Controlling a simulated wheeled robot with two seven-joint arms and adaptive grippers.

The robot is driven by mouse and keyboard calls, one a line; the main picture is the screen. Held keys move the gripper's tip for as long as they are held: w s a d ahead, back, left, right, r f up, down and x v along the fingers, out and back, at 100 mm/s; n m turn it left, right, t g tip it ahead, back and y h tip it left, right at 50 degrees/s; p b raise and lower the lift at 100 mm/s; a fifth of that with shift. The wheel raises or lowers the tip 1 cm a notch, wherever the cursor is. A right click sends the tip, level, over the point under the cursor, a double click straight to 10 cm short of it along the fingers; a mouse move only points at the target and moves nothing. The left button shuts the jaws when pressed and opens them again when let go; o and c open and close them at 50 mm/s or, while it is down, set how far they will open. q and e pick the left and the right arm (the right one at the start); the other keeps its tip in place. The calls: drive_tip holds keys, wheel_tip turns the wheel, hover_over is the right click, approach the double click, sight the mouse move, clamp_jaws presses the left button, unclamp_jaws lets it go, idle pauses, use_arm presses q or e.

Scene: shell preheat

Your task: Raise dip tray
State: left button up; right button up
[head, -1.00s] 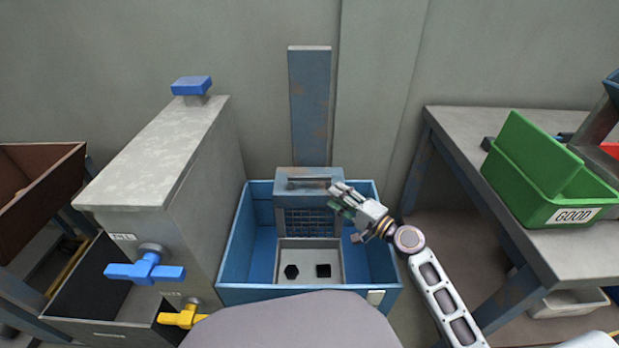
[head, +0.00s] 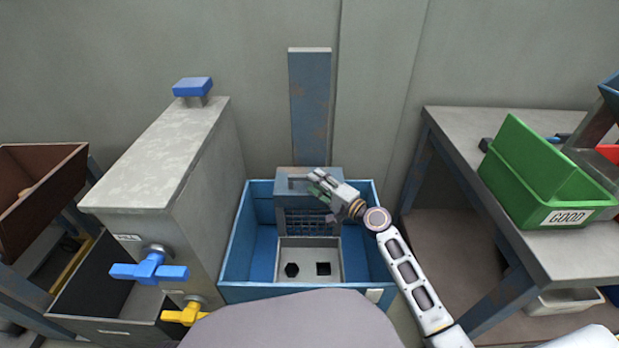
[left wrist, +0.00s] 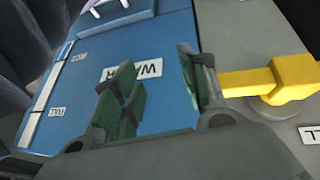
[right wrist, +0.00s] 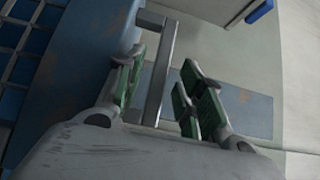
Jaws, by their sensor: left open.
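The dip tray (head: 308,247) sits low inside the blue tank (head: 232,258), with a black hexagon and a black square on its pale floor. Its blue-grey back frame (head: 287,187) with a mesh panel rises at the tank's rear. My right gripper (head: 318,183) is at the top of this frame and hides part of it. In the right wrist view, a grey handle bar (right wrist: 160,75) runs between the parted fingers of my right gripper (right wrist: 163,60), with gaps visible. My left gripper (left wrist: 155,60) is open and empty above the tank's WATER label (left wrist: 140,70).
A yellow valve handle (left wrist: 262,80) is close beside one left finger; it also shows in the head view (head: 184,314). A blue valve handle (head: 150,270) is on the grey cabinet (head: 170,150). A green GOOD bin (head: 540,180) stands on the right bench (head: 470,160).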

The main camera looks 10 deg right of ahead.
drive_tip(key=shift+x, duration=1.85)
clamp_jaws()
